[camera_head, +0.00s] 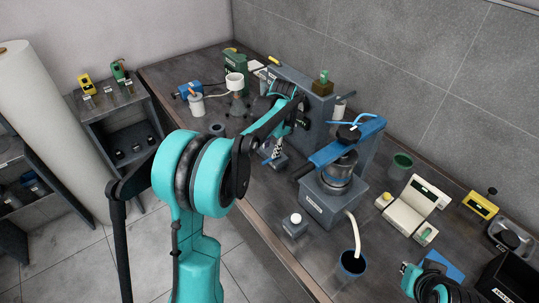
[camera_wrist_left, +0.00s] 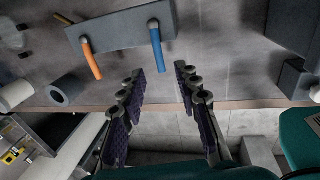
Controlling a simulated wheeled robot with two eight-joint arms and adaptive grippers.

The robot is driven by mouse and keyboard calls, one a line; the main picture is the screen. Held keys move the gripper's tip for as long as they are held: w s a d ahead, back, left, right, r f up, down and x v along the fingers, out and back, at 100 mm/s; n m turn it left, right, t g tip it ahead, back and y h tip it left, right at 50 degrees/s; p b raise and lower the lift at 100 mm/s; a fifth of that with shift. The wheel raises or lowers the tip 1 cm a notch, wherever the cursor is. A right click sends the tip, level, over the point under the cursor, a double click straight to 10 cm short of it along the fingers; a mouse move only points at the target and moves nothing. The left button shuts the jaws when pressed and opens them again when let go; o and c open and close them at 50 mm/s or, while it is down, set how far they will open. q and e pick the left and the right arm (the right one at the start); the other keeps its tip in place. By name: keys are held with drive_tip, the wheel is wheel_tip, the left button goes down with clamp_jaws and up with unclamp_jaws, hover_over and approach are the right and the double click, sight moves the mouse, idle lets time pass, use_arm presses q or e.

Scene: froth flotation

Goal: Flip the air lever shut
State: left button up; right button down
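In the left wrist view a grey panel (camera_wrist_left: 122,37) carries two levers side by side, an orange one (camera_wrist_left: 91,58) and a blue one (camera_wrist_left: 156,50). No label shows there, so I cannot tell which is the air lever. My left gripper (camera_wrist_left: 159,70) is open, its dark fingers apart. The blue lever's lower end appears between the fingertips; I cannot tell whether they touch. The orange lever lies outside the fingers, to the left. In the head view my left gripper (camera_head: 274,156) is over the bench, near the grey machine (camera_head: 300,95); my arm hides part of it. My right gripper's fingers do not show.
The dark bench (camera_head: 160,80) is crowded. A grey cell unit (camera_head: 333,200) with a blue arm (camera_head: 345,146) stands right of my left gripper. A white balance (camera_head: 413,207) and a green cup (camera_head: 400,165) stand further right. A dark blue cup (camera_head: 352,263) is near the front edge.

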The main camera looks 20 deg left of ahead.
use_arm(q)
drive_tip(key=r, duration=0.3)
drive_tip(key=d+r, duration=0.1)
drive_tip(key=r, duration=0.1)
drive_tip(key=shift+s+r, duration=0.25)
drive_tip(key=shift+r, duration=0.1)
drive_tip(key=s+d+r+m+t, duration=0.2)
drive_tip(key=s+d+m, duration=0.1)
drive_tip(key=s+m, duration=0.4)
drive_tip(key=s+d+r+m+t, duration=0.1)
drive_tip(key=s+d+r+m, duration=0.15)
drive_tip(key=s+m, duration=0.45)
drive_tip(key=s+d+f+m+t+h+b, duration=0.2)
drive_tip(key=s+f+m, duration=0.8)
drive_tip(key=m, duration=0.6)
drive_tip(key=s+d+t+b, duration=0.1)
drive_tip(key=d, duration=0.1)
drive_tip(key=shift+s+d+f+m, duration=0.15)
drive_tip(key=shift+s+d+m, duration=0.15)
drive_tip(key=shift+d, duration=0.1)
